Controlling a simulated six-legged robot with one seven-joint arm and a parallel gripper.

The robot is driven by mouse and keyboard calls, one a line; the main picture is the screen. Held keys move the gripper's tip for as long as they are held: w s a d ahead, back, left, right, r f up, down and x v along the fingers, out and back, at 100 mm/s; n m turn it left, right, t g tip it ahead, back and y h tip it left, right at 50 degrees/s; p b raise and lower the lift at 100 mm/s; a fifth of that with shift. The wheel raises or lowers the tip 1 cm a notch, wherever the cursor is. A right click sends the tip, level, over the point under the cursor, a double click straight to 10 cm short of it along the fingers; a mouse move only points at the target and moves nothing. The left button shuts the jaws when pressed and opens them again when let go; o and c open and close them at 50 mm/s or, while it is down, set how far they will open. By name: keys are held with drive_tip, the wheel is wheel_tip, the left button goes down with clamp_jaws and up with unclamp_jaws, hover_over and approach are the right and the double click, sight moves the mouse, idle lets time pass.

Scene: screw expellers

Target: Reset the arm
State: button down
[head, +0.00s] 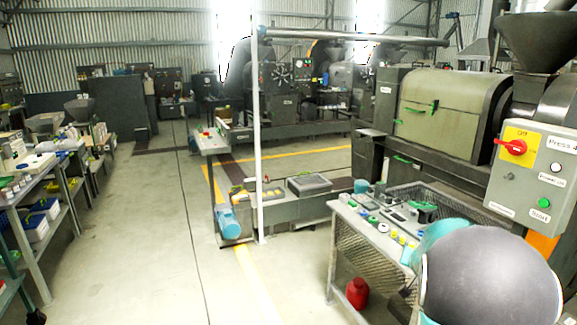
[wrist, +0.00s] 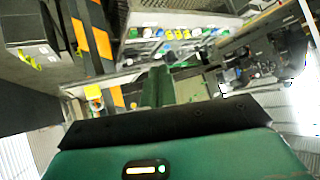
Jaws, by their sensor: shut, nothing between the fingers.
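In the wrist view my gripper (wrist: 158,76) points up the picture from its green body and dark crossbar. Its narrow green fingers are together in the middle, with nothing seen between them. Beyond the fingertips is a tabletop with small coloured parts. In the head view a large dark grey and teal part of my arm fills the lower right corner, in front of the press. My fingers cannot be made out in the head view.
A press with a grey control box (head: 531,180) and red switch stands at the right. A mesh-sided workbench (head: 345,235) with small parts is beside my arm. A red container (head: 357,293) sits under it. Shelving (head: 45,215) lines the left. The floor aisle (head: 150,230) between is clear.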

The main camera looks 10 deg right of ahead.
drive_tip(key=s+a+r+n+y, duration=0.2)
drive_tip(key=s+a+r, duration=0.1)
drive_tip(key=a, duration=0.6)
drive_tip(key=s+a+r+n+y, duration=0.2)
drive_tip(key=s+a+r, duration=0.1)
drive_tip(key=a, duration=0.5)
drive_tip(key=s+a+r+n+y, duration=0.1)
drive_tip(key=s+a+r, duration=0.2)
drive_tip(key=a, duration=0.6)
drive_tip(key=s+a+n+g, duration=0.1)
drive_tip(key=s+a+n, duration=0.1)
drive_tip(key=s+a, duration=0.3)
drive_tip(key=s+a+n+g+y, duration=0.1)
drive_tip(key=s+a+n, duration=0.1)
drive_tip(key=s+a, duration=0.4)
drive_tip(key=s, duration=0.5)
drive_tip(key=shift+s+r+n+y, duration=0.15)
drive_tip(key=shift+s+n+y, duration=0.15)
drive_tip(key=shift+n, duration=0.1)
drive_tip(key=shift+d, duration=0.1)
